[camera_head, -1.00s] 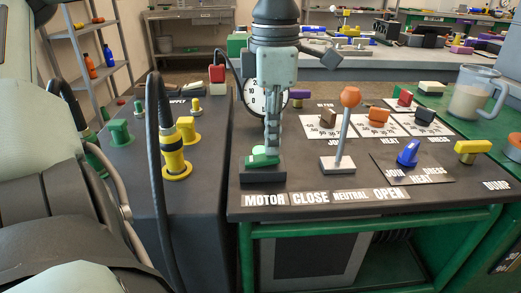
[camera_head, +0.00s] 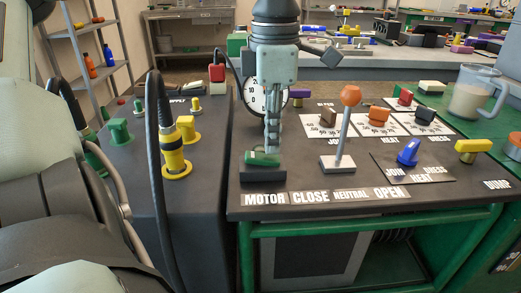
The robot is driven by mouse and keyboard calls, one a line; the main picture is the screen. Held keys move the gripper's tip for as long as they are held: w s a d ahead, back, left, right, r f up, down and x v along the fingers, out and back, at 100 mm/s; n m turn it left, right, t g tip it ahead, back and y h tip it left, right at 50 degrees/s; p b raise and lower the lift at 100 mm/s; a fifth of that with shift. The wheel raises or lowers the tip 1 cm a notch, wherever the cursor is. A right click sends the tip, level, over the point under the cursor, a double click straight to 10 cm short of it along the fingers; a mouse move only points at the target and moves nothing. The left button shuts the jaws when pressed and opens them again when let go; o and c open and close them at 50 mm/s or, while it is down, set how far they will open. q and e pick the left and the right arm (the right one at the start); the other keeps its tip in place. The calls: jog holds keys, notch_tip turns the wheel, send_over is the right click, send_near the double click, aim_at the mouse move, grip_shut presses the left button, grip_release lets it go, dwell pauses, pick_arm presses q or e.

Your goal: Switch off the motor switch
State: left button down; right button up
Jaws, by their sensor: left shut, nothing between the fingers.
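The motor switch is a green rocker (camera_head: 262,159) on a black base (camera_head: 264,176), above the MOTOR label (camera_head: 265,199) at the cart's front left. My left gripper (camera_head: 272,151) points straight down over the right part of the rocker, with its fingers shut and empty. The fingertips are at or just above the rocker; I cannot tell if they touch. They hide part of its far right side. The rocker looks dark green and nearly flat. My right gripper is not in view.
An orange-knobbed lever (camera_head: 345,135) stands close right of the gripper. A round dial gauge (camera_head: 262,96) is behind it. A blue knob (camera_head: 408,152), a yellow handle (camera_head: 472,147) and a jug (camera_head: 474,93) are farther right. A black cable with a yellow plug (camera_head: 173,155) is left.

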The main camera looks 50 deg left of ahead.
aim_at(272, 157)
pick_arm(q)
jog(key=shift+r+p, duration=1.8)
jog(key=shift+r, duration=1.15)
